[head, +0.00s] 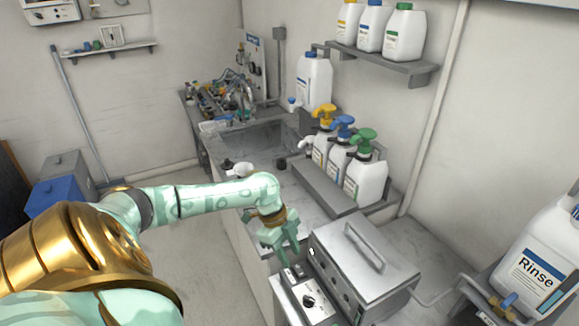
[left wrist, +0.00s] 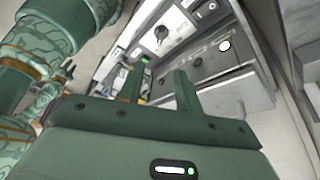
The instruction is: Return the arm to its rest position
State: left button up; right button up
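My left arm, pale green with gold joints, reaches in from the left in the head view. Its green gripper (head: 287,262) points down beside the metal box, above the small switch panel. In the left wrist view the two fingers (left wrist: 158,88) stand apart with a clear gap and nothing between them, so the gripper is open and empty. Green patterned arm links of mine fill the left side of that view.
The metal box (head: 365,265) with a top handle and the control panel (head: 308,302) with a knob are close to the gripper. Pump bottles (head: 367,180) stand on a ledge behind. A sink (head: 262,143) lies farther back. A Rinse jug (head: 535,265) stands right. Floor left of the counter is open.

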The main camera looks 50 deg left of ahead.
pick_arm(q)
jog(key=s+d+f+t+y, duration=0.1)
jog(key=s+d+f, duration=0.15)
jog(key=d, duration=0.55)
jog(key=s+d+f+t+y, duration=0.15)
jog(key=s+d, duration=0.25)
jog(key=d, duration=0.4)
jog(key=s+a+r+n+t+y, duration=0.4)
jog(key=s+a+r+n+y, duration=0.15)
jog(key=r+n, duration=0.3)
jog(key=s+d+f+g+h+b, duration=0.1)
jog(key=s+d+f+g+b, duration=0.15)
jog(key=f, duration=1.15)
jog(key=s+d+f+g+h+b, duration=0.1)
jog(key=f+b, duration=0.2)
jog(key=f, duration=1.1)
jog(key=s+f+n+g+h+b, duration=0.1)
jog(key=s+f+n+g+b, duration=0.2)
jog(key=s+f, duration=1.8)
notch_tip(320, 180, down, 2)
jog(key=shift+f+h+b, duration=0.1)
jog(key=shift+h+b, duration=0.2)
jog(key=shift+b, duration=0.55)
